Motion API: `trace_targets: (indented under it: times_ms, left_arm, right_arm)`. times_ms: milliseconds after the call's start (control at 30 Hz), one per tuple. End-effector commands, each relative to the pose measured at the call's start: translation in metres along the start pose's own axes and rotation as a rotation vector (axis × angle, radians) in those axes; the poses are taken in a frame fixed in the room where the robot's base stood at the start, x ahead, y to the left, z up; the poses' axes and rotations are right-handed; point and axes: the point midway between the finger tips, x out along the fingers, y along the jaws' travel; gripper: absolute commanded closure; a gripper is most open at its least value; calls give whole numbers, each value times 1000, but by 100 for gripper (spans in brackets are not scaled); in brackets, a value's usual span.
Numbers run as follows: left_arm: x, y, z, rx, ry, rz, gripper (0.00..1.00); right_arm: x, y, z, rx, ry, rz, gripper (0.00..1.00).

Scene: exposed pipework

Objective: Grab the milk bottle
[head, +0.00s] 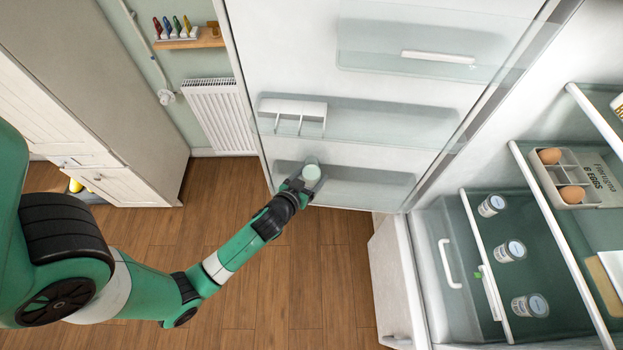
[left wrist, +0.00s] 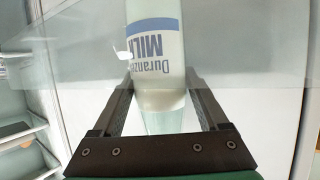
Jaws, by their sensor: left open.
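The milk bottle (head: 311,174) stands in the lowest clear bin of the open fridge door; only its pale top shows in the head view. In the left wrist view the bottle (left wrist: 156,50) is white with blue lettering, upside down in the picture. My left gripper (head: 299,184) is at the bottle. In the left wrist view the open fingers (left wrist: 160,92) lie on either side of it, with the bottle between them. Whether a finger touches the glass I cannot tell. My right gripper is not in view.
The lowest door bin (head: 372,187) has a clear front wall around the bottle. A higher bin (head: 400,125) holds a white rack (head: 292,110). The fridge shelves at right hold an egg box (head: 563,180) and several cans (head: 510,251). A radiator (head: 219,115) stands behind.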

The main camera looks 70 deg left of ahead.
Motion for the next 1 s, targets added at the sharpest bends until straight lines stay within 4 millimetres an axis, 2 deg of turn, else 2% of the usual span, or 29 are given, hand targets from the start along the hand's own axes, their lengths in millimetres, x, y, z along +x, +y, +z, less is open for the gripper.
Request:
trace_targets:
  times_ms: [67,100,500,1000]
  left_arm:
    - [0,0,0,0,0,0,23]
    - [0,0,0,0,0,0,27]
    - [-1,0,0,0,-1,0,99]
    - [-2,1,-3,0,3,2,100]
  right_arm:
    - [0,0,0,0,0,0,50]
    - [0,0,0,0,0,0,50]
    - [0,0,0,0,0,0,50]
    - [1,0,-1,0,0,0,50]
